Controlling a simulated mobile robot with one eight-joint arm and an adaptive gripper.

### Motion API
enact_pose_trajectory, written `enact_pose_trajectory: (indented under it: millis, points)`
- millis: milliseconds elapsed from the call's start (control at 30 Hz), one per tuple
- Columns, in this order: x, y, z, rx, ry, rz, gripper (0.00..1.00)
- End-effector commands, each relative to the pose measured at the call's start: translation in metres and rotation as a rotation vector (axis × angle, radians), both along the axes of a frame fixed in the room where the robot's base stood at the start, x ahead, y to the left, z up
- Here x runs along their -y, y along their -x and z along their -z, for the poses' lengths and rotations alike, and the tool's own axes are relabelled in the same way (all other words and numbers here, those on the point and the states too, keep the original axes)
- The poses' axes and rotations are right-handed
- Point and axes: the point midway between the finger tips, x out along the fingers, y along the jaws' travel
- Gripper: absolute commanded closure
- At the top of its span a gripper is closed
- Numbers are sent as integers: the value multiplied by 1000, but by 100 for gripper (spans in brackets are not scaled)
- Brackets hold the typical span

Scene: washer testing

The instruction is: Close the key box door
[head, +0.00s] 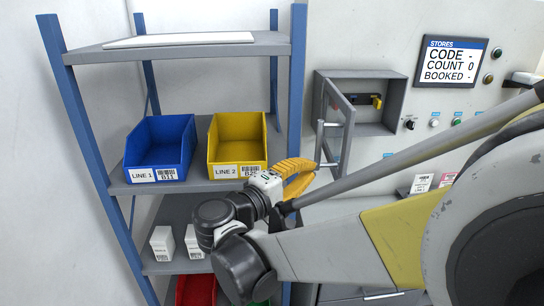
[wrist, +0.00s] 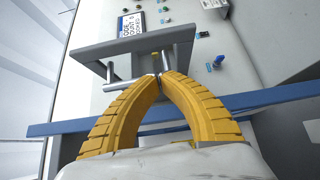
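The grey key box (head: 375,98) is on the wall panel in the head view. Its framed door (head: 345,125) stands wide open, swung out from the box's left side towards me. A vertical bar handle (head: 320,143) is on the door's outer face. The door (wrist: 135,45) and handle (wrist: 130,82) also show in the wrist view. My gripper (head: 312,165) has its yellow fingers at the handle's lower end. In the wrist view the fingertips (wrist: 161,76) come together right at the bar's end. Whether they pinch any part of the handle is hard to tell.
A blue-posted shelf (head: 185,50) with a blue bin (head: 160,145) and a yellow bin (head: 237,140) stands to the left, its right post close to the door. A display (head: 451,62) and several knobs are right of the box. A yellow-and-black item (head: 376,102) is inside.

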Motion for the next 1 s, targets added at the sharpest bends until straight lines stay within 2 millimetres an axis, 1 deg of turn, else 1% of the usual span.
enact_pose_trajectory:
  millis: [33,100,200,333,500,867,1000]
  points:
    - [9,-6,1,0,0,5,100]
    - [20,-13,1,0,0,4,100]
    - [36,-10,1,-1,-1,3,100]
    - [48,-9,0,-1,-1,2,100]
    - [54,-8,0,-1,-1,-1,100]
    - [55,-8,0,-1,-1,-4,100]
    - [62,-7,-1,-1,-1,-25,100]
